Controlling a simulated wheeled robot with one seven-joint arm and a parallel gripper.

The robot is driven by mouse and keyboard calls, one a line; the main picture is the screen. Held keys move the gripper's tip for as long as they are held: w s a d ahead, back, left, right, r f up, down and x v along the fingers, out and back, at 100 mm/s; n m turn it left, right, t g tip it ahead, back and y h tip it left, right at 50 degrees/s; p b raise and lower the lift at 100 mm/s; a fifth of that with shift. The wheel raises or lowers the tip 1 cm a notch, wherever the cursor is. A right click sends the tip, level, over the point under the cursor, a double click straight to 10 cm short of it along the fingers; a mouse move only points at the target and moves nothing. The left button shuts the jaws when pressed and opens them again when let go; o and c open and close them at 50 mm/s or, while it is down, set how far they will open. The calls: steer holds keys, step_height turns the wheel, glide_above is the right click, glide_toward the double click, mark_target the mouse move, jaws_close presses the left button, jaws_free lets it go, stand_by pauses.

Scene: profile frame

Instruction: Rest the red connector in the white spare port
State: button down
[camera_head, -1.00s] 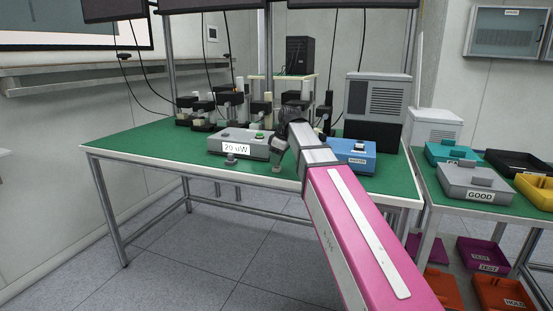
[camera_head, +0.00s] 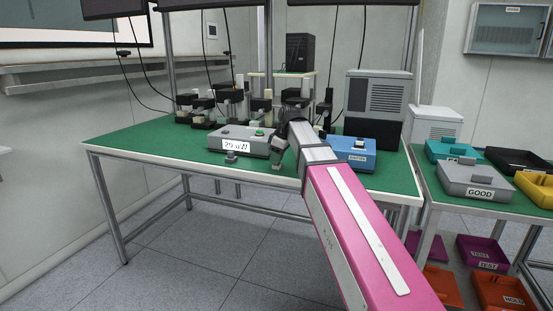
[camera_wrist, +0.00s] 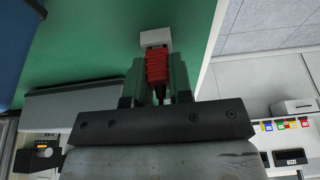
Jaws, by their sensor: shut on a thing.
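The red connector (camera_wrist: 158,68) is ribbed and sits between the two fingers of my gripper (camera_wrist: 159,82) in the wrist view. My gripper is shut on it. The white spare port (camera_wrist: 155,38) is a small pale block on the green bench top, right at the connector's far end. The two overlap or touch in this view; I cannot tell how deep the connector sits. In the head view my gripper (camera_head: 277,163) points down near the bench's front edge. The connector and port cannot be made out there, behind my arm and fingers.
A blue box (camera_head: 352,152) stands just right of my arm. Optical mounts (camera_head: 205,112) fill the back left. Trays (camera_head: 475,180) lie on the right-hand table. The bench's front left is clear.

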steer(key=c, duration=0.9)
jaws_free()
steer(key=shift+c, duration=0.2)
steer(key=shift+r, duration=0.2)
steer(key=shift+r, duration=2.3)
jaws_close()
steer(key=shift+r, duration=0.1)
steer(key=shift+r, duration=2.4)
